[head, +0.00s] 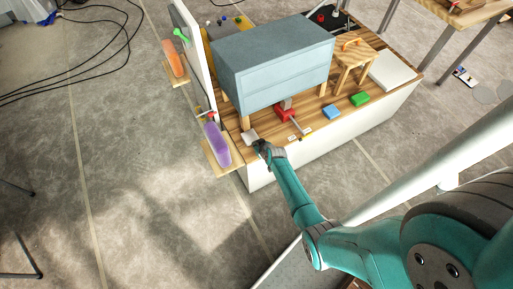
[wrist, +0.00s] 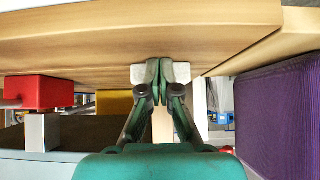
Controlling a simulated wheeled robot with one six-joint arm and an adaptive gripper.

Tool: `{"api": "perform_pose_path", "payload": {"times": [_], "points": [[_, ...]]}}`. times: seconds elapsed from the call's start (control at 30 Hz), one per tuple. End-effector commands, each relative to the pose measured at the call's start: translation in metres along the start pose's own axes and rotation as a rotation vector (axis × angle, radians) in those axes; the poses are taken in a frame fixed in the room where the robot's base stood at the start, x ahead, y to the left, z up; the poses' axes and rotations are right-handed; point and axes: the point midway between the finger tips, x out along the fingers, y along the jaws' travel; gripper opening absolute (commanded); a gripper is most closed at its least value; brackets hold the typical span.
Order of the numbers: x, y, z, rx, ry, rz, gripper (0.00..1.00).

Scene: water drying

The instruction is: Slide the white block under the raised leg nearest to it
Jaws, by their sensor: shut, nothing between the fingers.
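The white block (head: 249,138) lies on the wooden top near its left front corner, in front of the grey-blue cabinet's (head: 272,60) nearest wooden leg (head: 245,122). My gripper (head: 262,147) is shut and empty, with its fingertips at the near side of the block. In the wrist view, which looks upside down, the block (wrist: 181,72) shows on both sides of my closed fingertips (wrist: 160,68). The leg (wrist: 162,125) stands behind it in line with the fingers. Contact between fingers and block, and the gap under the leg, are hidden.
A red jack-like device (head: 285,108) stands under the cabinet to the right. A blue block (head: 332,112), a green block (head: 360,99) and a small stool (head: 352,62) are further right. A purple object (head: 217,143) stands on a side shelf at left.

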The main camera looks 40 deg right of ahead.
Motion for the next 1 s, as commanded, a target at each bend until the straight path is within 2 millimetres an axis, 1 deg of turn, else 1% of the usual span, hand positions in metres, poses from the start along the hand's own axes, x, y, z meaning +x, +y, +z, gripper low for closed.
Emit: {"api": "perform_pose_path", "payload": {"times": [0.47, 1.0], "points": [[0.002, 0.000, -0.002, 0.000, 0.000, 0.000, 0.00], [0.014, 0.000, -0.015, -0.001, 0.000, -0.001, 0.00]]}}
